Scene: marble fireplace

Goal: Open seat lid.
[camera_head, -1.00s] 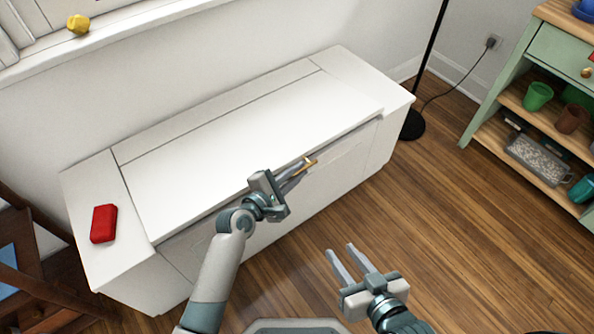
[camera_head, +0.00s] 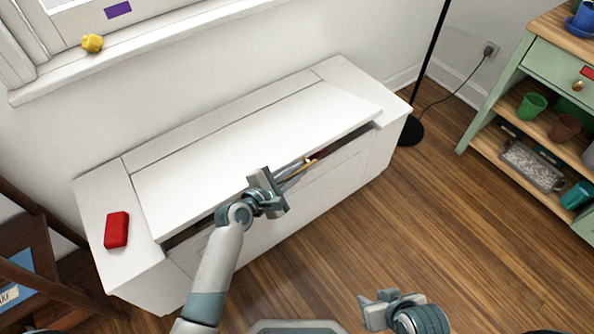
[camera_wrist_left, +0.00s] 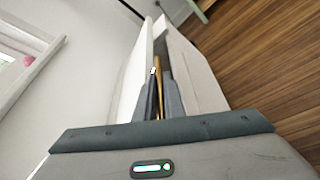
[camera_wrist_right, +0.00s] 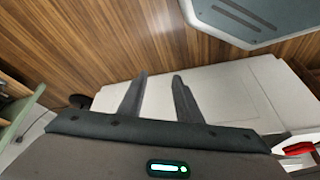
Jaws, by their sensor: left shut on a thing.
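The white bench seat has a long white seat lid (camera_head: 250,140), raised a little at its front edge, with a dark gap below it. It also shows edge-on in the left wrist view (camera_wrist_left: 132,80). My left gripper (camera_head: 303,166) is at the lid's front edge, shut on a thin gold-coloured handle (camera_head: 309,162). In the left wrist view the gold strip (camera_wrist_left: 159,75) lies between the fingers, beside the lid's edge. My right gripper (camera_head: 366,301) is low in front of the bench, empty. The right wrist view shows its fingers apart (camera_wrist_right: 161,80).
A red block (camera_head: 116,230) lies on the bench's left end, beside the lid. A yellow object (camera_head: 92,43) sits on the window sill behind. A lamp pole (camera_head: 433,60) and a green shelf (camera_head: 505,75) stand at right. The floor in front is clear.

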